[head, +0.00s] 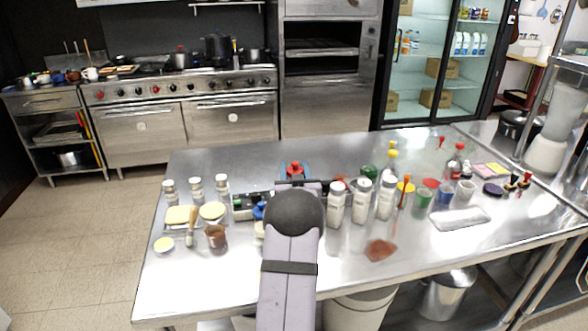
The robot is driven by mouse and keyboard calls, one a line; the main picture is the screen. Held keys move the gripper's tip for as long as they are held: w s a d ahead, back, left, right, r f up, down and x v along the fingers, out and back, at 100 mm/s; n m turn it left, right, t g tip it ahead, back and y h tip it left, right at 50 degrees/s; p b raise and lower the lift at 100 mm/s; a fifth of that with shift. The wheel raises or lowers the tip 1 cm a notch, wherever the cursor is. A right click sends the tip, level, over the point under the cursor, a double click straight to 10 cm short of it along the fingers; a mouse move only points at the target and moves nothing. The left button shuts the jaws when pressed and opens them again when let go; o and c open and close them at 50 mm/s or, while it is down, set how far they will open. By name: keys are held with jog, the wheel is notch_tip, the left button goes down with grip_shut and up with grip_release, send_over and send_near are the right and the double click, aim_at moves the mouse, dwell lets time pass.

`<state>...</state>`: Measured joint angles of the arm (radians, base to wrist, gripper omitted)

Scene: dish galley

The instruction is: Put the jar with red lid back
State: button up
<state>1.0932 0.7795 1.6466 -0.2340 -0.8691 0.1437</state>
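My arm reaches up from the bottom middle of the head view, over the steel table. My gripper (301,184) is at its far end, seen from behind, over the table's middle. The wrist hides most of its fingers, so I cannot tell whether it is open or shut. A small red-topped thing (295,168) with blue beside it shows just beyond the gripper; I cannot tell whether the gripper touches it.
The steel table (200,285) is clear at its front left. Small shakers (196,189), a butter tray and a brown cup (216,236) stand left. A dark rack (252,205) is partly hidden by my arm. Bottles, cups and a metal tray (460,218) crowd the right.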

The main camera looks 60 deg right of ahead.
jog(key=o, duration=1.4)
jog(key=shift+f, duration=0.1)
jog(key=shift+s+a+f, duration=0.15)
jog(key=shift+s+a, duration=0.2)
jog(key=shift+a, duration=0.1)
jog(key=b+v, duration=0.1)
jog(key=v, duration=0.1)
jog(key=r+b+v, duration=0.1)
jog(key=v, duration=0.1)
jog(key=shift+s+a+r, duration=0.1)
jog(key=shift+s+a, duration=0.2)
jog(key=shift+o, duration=0.4)
jog(key=shift+s+a, duration=0.45)
jog(key=shift+a, duration=0.1)
